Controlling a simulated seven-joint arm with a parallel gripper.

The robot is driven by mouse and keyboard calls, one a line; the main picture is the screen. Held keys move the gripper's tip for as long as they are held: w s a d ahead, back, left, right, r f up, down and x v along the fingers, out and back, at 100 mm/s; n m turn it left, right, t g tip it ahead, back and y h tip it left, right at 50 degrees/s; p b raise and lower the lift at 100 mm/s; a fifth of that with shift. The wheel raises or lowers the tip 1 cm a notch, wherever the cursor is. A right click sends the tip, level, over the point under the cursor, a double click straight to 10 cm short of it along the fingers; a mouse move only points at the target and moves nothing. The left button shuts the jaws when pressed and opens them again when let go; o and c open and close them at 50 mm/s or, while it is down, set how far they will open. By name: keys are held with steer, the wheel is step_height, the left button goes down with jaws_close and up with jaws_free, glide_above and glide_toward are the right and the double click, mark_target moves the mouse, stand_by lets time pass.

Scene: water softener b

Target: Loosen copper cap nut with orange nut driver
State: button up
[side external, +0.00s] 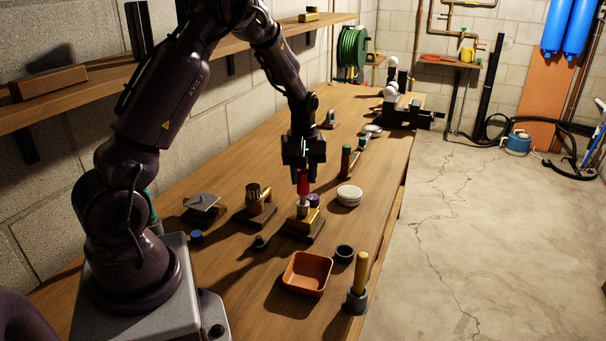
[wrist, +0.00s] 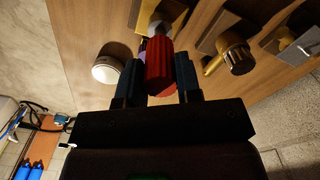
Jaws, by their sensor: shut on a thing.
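My gripper (side external: 303,185) is shut on a red-handled driver (wrist: 160,65), its blue fingers (wrist: 130,78) on either side of the handle. The handle looks red rather than orange. The driver (side external: 303,188) is roughly upright in the side view, with its grey shank pointing down onto a brass fitting (side external: 296,223) on a wooden block. The shank's lower end meets or hides the top of this fitting. I cannot make out a copper cap nut under it, nor whether the socket is seated.
A knurled brass fitting (side external: 258,195) on its own block stands left of the driver. A white round tub (side external: 349,195) is to the right. An orange tray (side external: 306,273), a black cup (side external: 344,254) and a yellow-handled tool (side external: 361,272) stand in front. A wall shelf (side external: 110,75) runs behind.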

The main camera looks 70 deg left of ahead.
steer(key=n, duration=0.4)
steer(key=shift+r, duration=2.65)
